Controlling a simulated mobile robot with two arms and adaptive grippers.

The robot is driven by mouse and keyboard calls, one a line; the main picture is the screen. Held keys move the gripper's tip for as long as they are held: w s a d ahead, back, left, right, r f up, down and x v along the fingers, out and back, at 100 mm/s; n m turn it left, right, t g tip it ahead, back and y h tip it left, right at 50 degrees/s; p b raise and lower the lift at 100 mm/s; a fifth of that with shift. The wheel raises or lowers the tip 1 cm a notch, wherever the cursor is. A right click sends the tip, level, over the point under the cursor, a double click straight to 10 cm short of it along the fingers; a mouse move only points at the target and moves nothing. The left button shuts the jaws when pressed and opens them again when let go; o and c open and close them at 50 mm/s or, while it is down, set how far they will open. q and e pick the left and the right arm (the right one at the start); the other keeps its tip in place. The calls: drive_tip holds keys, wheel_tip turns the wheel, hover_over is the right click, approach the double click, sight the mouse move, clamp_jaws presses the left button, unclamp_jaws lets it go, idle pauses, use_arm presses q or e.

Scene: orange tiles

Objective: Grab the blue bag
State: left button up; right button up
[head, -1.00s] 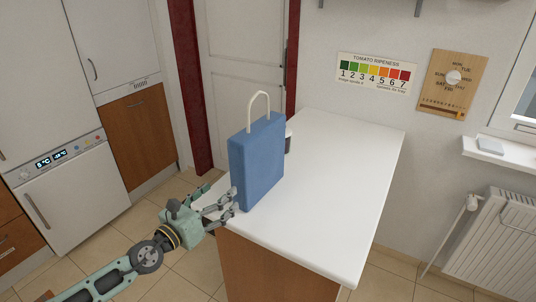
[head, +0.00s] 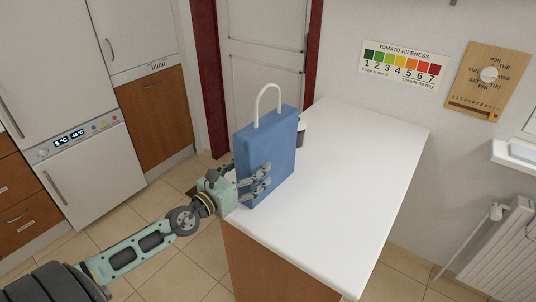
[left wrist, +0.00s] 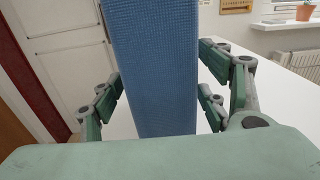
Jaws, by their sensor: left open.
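The blue bag (head: 277,150) stands upright on the near left part of the white counter, its pale loop handle (head: 267,104) pointing up. My left gripper (head: 258,180) is open at the bag's lower left end, with fingers showing along its near face. In the left wrist view the bag (left wrist: 152,65) rises between the spread fingers of the gripper (left wrist: 158,100). A gap shows between the left fingers and the bag; the right fingers are very close to it, and contact cannot be told. My right gripper is not in view.
The white counter (head: 355,180) is mostly clear to the right. A small dark and white container (head: 302,131) stands behind the bag, partly hidden. A fridge (head: 90,170) stands at left, a radiator (head: 505,255) at right. Tiled floor shows between fridge and counter.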

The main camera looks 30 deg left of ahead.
use_arm(q)
drive_tip(key=shift+w+d+f+p, duration=0.1)
drive_tip(key=shift+w+d+p, duration=0.1)
drive_tip(key=shift+w, duration=0.9)
drive_tip(key=shift+w+d+f+p, duration=0.1)
drive_tip(key=shift+w+d, duration=0.1)
drive_tip(key=shift+w, duration=0.9)
drive_tip(key=shift+c, duration=0.4)
drive_tip(key=shift+r, duration=0.1)
drive_tip(key=c, duration=1.3)
